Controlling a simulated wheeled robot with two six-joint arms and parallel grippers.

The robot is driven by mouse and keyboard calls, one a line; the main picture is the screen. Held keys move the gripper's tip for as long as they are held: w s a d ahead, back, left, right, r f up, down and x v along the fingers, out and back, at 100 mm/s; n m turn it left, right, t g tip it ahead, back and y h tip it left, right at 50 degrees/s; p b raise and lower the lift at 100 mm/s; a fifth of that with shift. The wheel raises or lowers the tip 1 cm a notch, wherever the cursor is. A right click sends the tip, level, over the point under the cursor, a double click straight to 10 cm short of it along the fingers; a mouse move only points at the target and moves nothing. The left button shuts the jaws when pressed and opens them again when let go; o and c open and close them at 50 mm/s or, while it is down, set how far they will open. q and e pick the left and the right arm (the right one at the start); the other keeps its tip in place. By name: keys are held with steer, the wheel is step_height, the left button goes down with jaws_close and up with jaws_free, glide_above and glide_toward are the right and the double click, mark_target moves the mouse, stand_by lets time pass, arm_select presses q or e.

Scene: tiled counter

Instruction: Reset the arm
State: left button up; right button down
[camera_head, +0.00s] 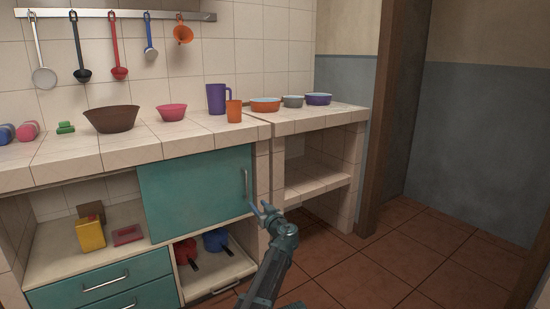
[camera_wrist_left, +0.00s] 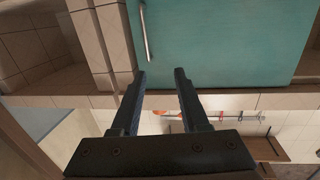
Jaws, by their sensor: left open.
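My left gripper (camera_head: 263,209) is in front of the lower cabinet, near the right edge of the teal sliding door (camera_head: 193,192) and just below its metal handle (camera_head: 245,184). In the left wrist view the two dark fingers of the gripper (camera_wrist_left: 160,74) stand apart with nothing between them. The teal door (camera_wrist_left: 220,45) and its handle (camera_wrist_left: 146,35) lie beyond the fingertips, and I see no contact with them. My right gripper is not in view.
The tiled counter (camera_head: 150,147) holds a brown bowl (camera_head: 111,119), a purple mug (camera_head: 216,98), an orange cup (camera_head: 234,111) and several small bowls. Utensils hang on a wall rack (camera_head: 120,15). A low pulled-out drawer (camera_head: 218,275) holds red and blue pans. Floor at right is clear.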

arm_select(q)
steer(key=s+a+f+g, duration=0.5)
steer(key=s+a+f, duration=0.25)
steer(key=s, duration=0.35)
steer(key=s+a+f+g, duration=0.4)
steer(key=s+a+f, duration=0.35)
steer(key=s, duration=0.35)
steer(key=s+d+f+m+g+h, duration=0.2)
steer(key=s+f+m+g+h, duration=0.15)
steer(key=s, duration=0.75)
steer(key=s+d+f+m+g+h, duration=0.2)
steer(key=s+h, duration=0.2)
steer(key=s, duration=0.6)
steer(key=s+d+r+m+g+y+p, duration=0.1)
steer(key=s+d+r+m+p, duration=0.4)
steer(key=d, duration=0.6)
step_height(320, 180, up, 39)
steer(key=n+p, duration=0.1)
steer(key=p, duration=3.8)
steer(key=shift+s+f+n, duration=0.15)
steer(key=shift+n, duration=0.2)
steer(key=shift+a, duration=0.1)
